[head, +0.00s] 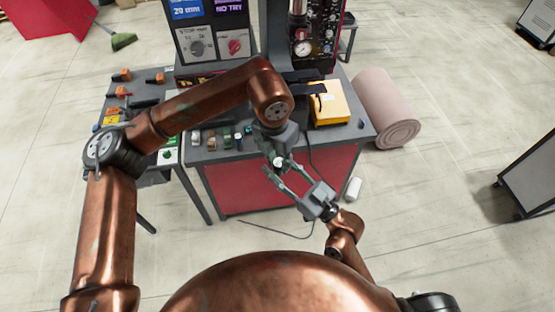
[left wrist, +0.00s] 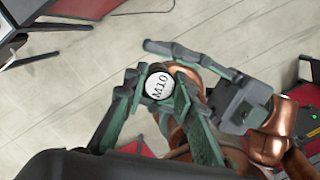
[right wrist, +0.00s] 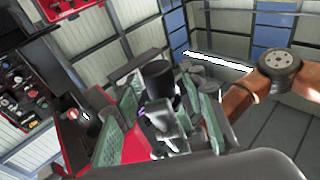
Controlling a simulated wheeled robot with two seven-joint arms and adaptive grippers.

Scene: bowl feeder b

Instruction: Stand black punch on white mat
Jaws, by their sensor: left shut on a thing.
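The black punch shows as a dark cylinder (right wrist: 160,80) in the right wrist view, and its white end marked M10 (left wrist: 158,86) faces the left wrist camera. My left gripper (head: 279,158) is shut on the punch and holds it in the air in front of the bench. My right gripper (head: 285,178) reaches up from below, its fingers spread wide on either side of the punch; contact is not visible. A small white patch (head: 168,156) lies on the left side table; I cannot tell whether it is the white mat.
The grey bench (head: 335,145) with a red front carries several small parts (head: 227,138) and a yellow box (head: 328,103). A side table (head: 120,95) holds orange-handled tools. A pink roll (head: 387,110) and white cylinder (head: 353,188) lie on the floor.

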